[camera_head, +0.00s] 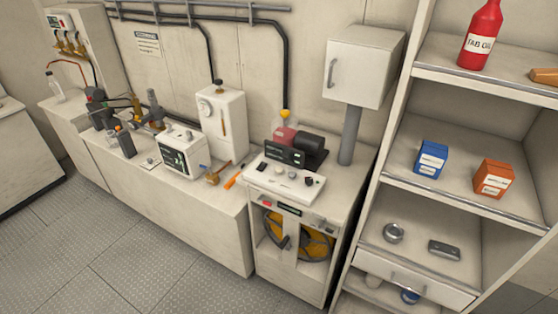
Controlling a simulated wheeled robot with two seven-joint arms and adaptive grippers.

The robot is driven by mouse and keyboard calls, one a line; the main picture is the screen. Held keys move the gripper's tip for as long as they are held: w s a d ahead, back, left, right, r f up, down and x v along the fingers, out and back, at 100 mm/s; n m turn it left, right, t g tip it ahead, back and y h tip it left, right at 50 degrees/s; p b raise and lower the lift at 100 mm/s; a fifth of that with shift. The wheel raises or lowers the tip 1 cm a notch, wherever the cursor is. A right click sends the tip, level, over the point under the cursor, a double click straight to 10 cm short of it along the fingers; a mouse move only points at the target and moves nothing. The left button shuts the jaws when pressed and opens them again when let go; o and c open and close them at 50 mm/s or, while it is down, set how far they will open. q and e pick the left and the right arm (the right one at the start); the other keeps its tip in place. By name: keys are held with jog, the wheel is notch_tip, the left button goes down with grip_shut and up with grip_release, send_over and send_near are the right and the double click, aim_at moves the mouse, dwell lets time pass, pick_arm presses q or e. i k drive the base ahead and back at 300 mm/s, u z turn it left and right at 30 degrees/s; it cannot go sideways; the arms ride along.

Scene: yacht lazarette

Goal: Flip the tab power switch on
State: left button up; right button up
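Which part is the tab power switch cannot be told at this size. A white control panel (281,181) with several small dark knobs or switches sits on top of the white cabinet at the centre right. A small red element (267,204) and a dark label strip (289,209) show on the cabinet's front below it. A white box with a dark green display face (175,158) stands on the long bench to the left, also with small controls. Whether any switch is on or off cannot be made out. Neither of my grippers shows in the view.
An orange-handled tool (236,178) lies left of the panel. A dark pump-like unit (309,148) stands behind it. A wall cabinet (364,66) hangs above. A shelf unit (470,200) with boxes and a red bottle (481,34) stands right. The floor (130,255) in front is clear.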

aim_at(260, 167)
jog(key=k, duration=0.65)
jog(key=i, duration=1.4)
jog(key=z, duration=0.75)
